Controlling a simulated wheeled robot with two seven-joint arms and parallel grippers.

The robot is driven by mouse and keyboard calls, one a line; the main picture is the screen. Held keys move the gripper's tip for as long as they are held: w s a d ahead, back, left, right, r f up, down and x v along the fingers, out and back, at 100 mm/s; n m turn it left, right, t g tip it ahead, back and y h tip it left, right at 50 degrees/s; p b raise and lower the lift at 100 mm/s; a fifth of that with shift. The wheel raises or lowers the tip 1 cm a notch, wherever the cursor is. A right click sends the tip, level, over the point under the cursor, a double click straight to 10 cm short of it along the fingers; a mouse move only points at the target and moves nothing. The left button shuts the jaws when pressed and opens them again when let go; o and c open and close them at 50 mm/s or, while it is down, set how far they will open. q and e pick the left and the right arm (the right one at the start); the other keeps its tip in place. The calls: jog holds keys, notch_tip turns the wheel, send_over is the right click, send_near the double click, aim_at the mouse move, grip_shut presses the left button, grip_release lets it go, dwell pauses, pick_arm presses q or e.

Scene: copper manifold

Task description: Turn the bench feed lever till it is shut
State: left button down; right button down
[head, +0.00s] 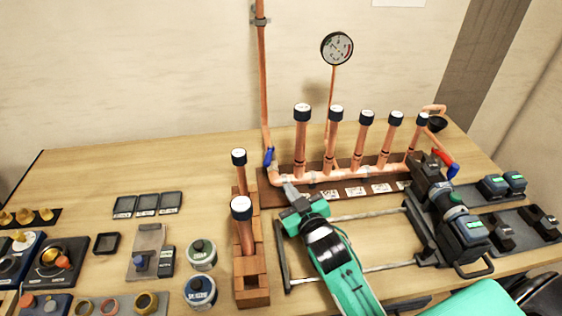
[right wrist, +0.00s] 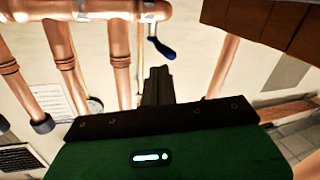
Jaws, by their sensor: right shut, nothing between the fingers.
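The copper manifold (head: 330,176) stands at the back of the bench with several capped uprights. A blue-handled lever (head: 269,156) sits at its left end, where the tall wall pipe (head: 263,90) comes down. In the head view the handle lies close along that pipe. The right wrist view shows the blue lever (right wrist: 162,48) slanting away from the pipe, just past my fingertips. My right gripper (head: 290,188) is shut and empty, in front of the manifold's left end, apart from the lever by a small gap. My left gripper is not in view.
A brick stand (head: 252,290) with capped copper pipes is just left of my right gripper. A pressure gauge (head: 337,48) rises behind the manifold. A red lever (head: 443,157) is at the right end. A black clamp machine (head: 440,215) on rails stands right. Bench left of the stand holds trays and tins.

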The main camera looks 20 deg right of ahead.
jog(key=d+m, duration=0.1)
jog(key=m, duration=0.3)
jog(key=m+g+y+p, duration=0.2)
jog(key=m+y+p, duration=0.25)
jog(key=m, duration=0.75)
send_near(269, 155)
jog(key=shift+h, duration=0.35)
jog(key=x, duration=0.4)
jog(key=shift+w+d+f, duration=0.1)
jog(key=shift+w+f, duration=0.25)
jog(key=shift+f, duration=0.05)
jog(key=shift+w+f, duration=0.15)
jog(key=shift+w, duration=0.35)
jog(key=shift+m, duration=0.3)
